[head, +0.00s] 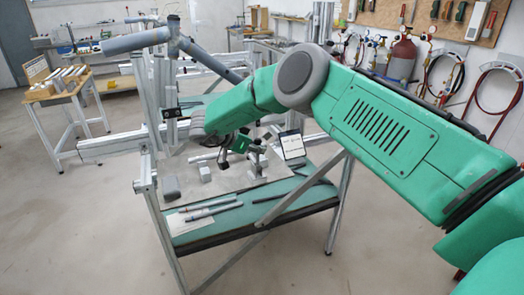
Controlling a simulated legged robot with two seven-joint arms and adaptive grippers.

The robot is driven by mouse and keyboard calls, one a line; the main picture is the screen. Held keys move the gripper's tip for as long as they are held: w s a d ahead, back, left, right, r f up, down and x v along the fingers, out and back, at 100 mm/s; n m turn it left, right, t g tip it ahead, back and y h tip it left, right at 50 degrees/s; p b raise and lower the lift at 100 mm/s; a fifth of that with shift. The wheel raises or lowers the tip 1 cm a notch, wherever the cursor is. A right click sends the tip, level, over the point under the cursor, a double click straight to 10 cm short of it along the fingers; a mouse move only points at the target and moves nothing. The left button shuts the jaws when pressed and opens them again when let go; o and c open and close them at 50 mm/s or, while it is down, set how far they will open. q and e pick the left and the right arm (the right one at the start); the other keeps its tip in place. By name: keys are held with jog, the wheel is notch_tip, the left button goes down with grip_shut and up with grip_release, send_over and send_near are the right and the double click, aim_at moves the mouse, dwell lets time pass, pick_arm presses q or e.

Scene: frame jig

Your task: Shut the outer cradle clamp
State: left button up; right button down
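The frame jig (159,88) is a stand of aluminium profiles with a thick grey tube (136,41) lying across its top. A small dark fitting (172,113) sits on the jig upright, left of my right arm. I cannot tell whether it is the outer cradle clamp, or whether any clamp is open or shut. My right arm comes in from the right and hides part of the jig. My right gripper (226,156) points down beside the jig, above the bench top. It is small and partly hidden, so its fingers are unclear. My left gripper is out of view.
A side table (66,92) stands at the left. Gas cylinders (403,58) stand by the back wall. Floor at the left front is clear.

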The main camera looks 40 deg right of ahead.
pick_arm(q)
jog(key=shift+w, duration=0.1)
pick_arm(e)
jog(key=shift+w+a+f, duration=0.1)
jog(key=shift+a+f, duration=0.15)
jog(key=shift+a, duration=0.2)
jog(key=c, duration=1.6)
grip_release()
jog(key=shift+w+a, duration=0.1)
jog(key=shift+w, duration=0.05)
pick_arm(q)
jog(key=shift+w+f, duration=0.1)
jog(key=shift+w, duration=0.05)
pick_arm(e)
jog(key=shift+w+v, duration=0.15)
jog(key=shift+v, duration=2.8)
jog(key=shift+w+v, duration=0.1)
jog(key=shift+v, duration=2.8)
